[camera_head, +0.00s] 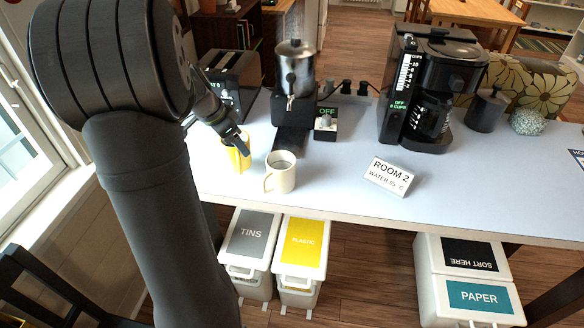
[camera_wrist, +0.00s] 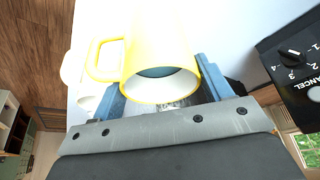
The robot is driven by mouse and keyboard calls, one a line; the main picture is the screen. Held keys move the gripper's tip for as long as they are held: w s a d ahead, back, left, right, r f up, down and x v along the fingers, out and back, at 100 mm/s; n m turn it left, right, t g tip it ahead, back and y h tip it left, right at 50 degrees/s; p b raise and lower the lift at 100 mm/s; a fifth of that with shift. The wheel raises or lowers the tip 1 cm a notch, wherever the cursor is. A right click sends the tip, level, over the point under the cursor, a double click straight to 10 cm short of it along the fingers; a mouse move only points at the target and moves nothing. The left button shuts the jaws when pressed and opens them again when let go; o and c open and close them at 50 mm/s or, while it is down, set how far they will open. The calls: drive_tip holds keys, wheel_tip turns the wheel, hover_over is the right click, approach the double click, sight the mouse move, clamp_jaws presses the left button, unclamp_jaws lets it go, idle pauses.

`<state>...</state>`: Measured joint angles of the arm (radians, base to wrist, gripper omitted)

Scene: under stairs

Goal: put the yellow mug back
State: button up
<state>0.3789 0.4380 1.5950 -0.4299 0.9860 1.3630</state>
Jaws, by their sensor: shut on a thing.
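The yellow mug (camera_head: 232,160) is at the left part of the pale table (camera_head: 345,165), partly hidden by my arm and gripper. My gripper (camera_head: 240,142) reaches it from above and is shut on it. In the wrist view the yellow mug (camera_wrist: 165,55) sits between the blue fingers of my gripper (camera_wrist: 160,78). Its handle points left there. Its inside is white at the rim and dark grey-blue deeper down. I cannot tell whether its base touches the table.
A cream mug (camera_head: 281,172) stands close to the right of the yellow mug. Behind are a toaster (camera_head: 230,80), a metal urn (camera_head: 295,70) and a coffee maker (camera_head: 430,90). A "ROOM 2" card (camera_head: 389,175) stands right of centre. Table between cream mug and card is clear.

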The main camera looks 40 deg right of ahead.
drive_tip(key=s+d+r+n, duration=0.2)
drive_tip(key=s+d+r, duration=0.25)
drive_tip(key=r, duration=0.35)
drive_tip(key=s+d+m+g, duration=0.1)
drive_tip(key=s+d+m, duration=0.3)
drive_tip(key=s, duration=0.5)
drive_tip(key=s+d+m+g+y, duration=0.1)
drive_tip(key=s+d+m, duration=0.3)
drive_tip(key=s, duration=0.4)
drive_tip(key=s+d+m+g, duration=0.1)
drive_tip(key=s+d+m, duration=0.25)
drive_tip(key=s, duration=0.55)
drive_tip(key=shift+w+a+f, duration=0.1)
drive_tip(key=shift+w+f, duration=2.55)
drive_tip(key=shift+w, duration=0.15)
drive_tip(key=shift+w+a+f, duration=0.1)
drive_tip(key=shift+w+f, duration=2.5)
drive_tip(key=shift+w, duration=0.2)
drive_tip(key=shift+f, duration=0.15)
drive_tip(key=o, duration=1.5)
